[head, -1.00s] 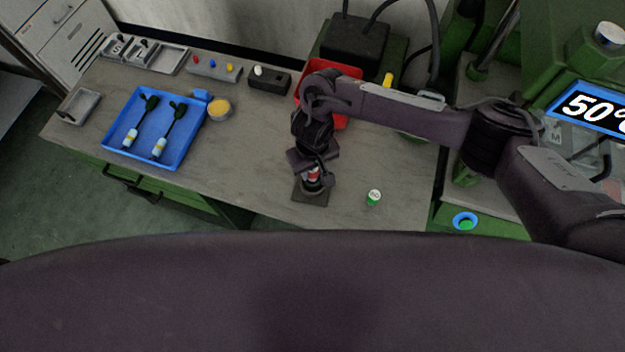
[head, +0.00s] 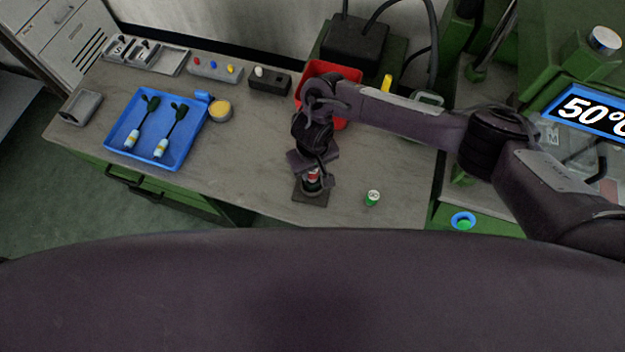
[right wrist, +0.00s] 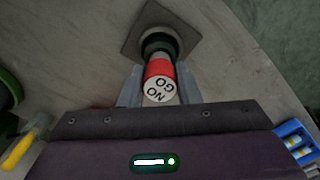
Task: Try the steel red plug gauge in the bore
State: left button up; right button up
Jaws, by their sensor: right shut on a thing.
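The red plug gauge (right wrist: 160,69) has a white end marked NO GO facing the right wrist camera. My right gripper (right wrist: 159,84) is shut on it, with a grey finger on each side. The gripper also shows in the head view (head: 314,177), above a dark square plate (head: 312,202). In the right wrist view the gauge's far end points at the dark round bore piece (right wrist: 160,41) on that plate. The gauge overlaps the opening, so I cannot tell how deep it sits. My left gripper is not in view.
A green-sided gauge with a white top (head: 372,198) stands right of the plate. A red bin (head: 318,69) is behind my right arm. A blue tray (head: 186,160) with two dark-headed tools lies left. A blue ring (head: 463,221) is right. Bench left of the plate is clear.

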jog(key=shift+f, duration=0.5)
dwell(0.7)
jog(key=shift+r, duration=0.2)
dwell(0.5)
jog(key=shift+r+p, duration=0.3)
jog(key=shift+p, duration=0.1)
jog(key=shift+r, duration=0.15)
jog(key=shift+r, duration=2.4)
